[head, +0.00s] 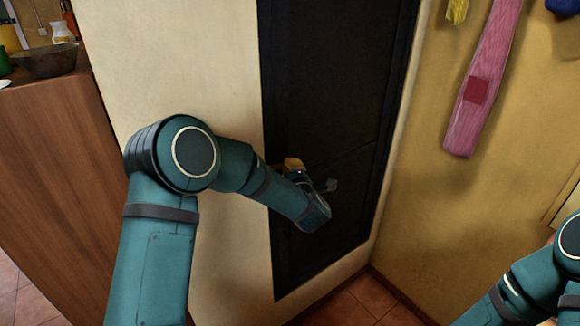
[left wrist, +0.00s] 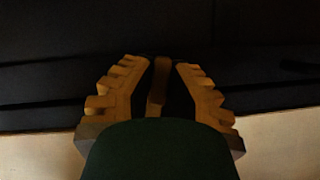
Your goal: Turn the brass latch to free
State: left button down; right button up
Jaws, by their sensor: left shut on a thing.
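The dark door (head: 325,90) stands in a pale frame in the middle of the head view. My left arm reaches across to its left side, and my left gripper (head: 291,166) is at the door, mostly hidden behind my own wrist. In the left wrist view, the tan ridged fingers of my left gripper (left wrist: 160,82) are on either side of a narrow brass bar, the latch (left wrist: 159,84), and are shut on it. The latch stands roughly lengthwise between the fingers. I cannot make it out in the head view. My right gripper is out of view.
A wooden cabinet (head: 45,180) with a dark bowl (head: 48,61) on top stands at the left. A pink cloth (head: 482,85) hangs on the yellow wall at the right. Part of my right arm shows at the lower right. Tiled floor (head: 360,300) shows below the door.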

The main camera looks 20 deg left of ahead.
pick_arm(q)
jog(key=m+g+p, duration=0.1)
jog(key=m+p, duration=0.1)
jog(key=p, duration=0.1)
jog(key=m+g+p, duration=0.1)
jog(key=m+p, duration=0.1)
jog(key=p, duration=0.1)
jog(key=shift+r, duration=0.35)
jog(key=m+g+p, duration=0.1)
jog(key=m+p, duration=0.2)
jog(key=p, duration=0.2)
jog(key=m+g+y+p, duration=0.1)
jog(key=m+g+p, duration=0.1)
jog(key=p, duration=0.3)
jog(key=shift+w+m+g+y, duration=0.1)
jog(key=shift+m+g+y, duration=0.2)
jog(key=shift+m, duration=0.1)
jog(key=shift+f+m+g+y+p, duration=0.25)
jog(key=shift+m+g+y+p, duration=0.15)
jog(key=shift+m+p, duration=0.55)
jog(key=c, duration=1)
grip_release()
jog(key=shift+f, duration=0.1)
jog(key=shift+o, duration=0.2)
jog(key=v, duration=1.2)
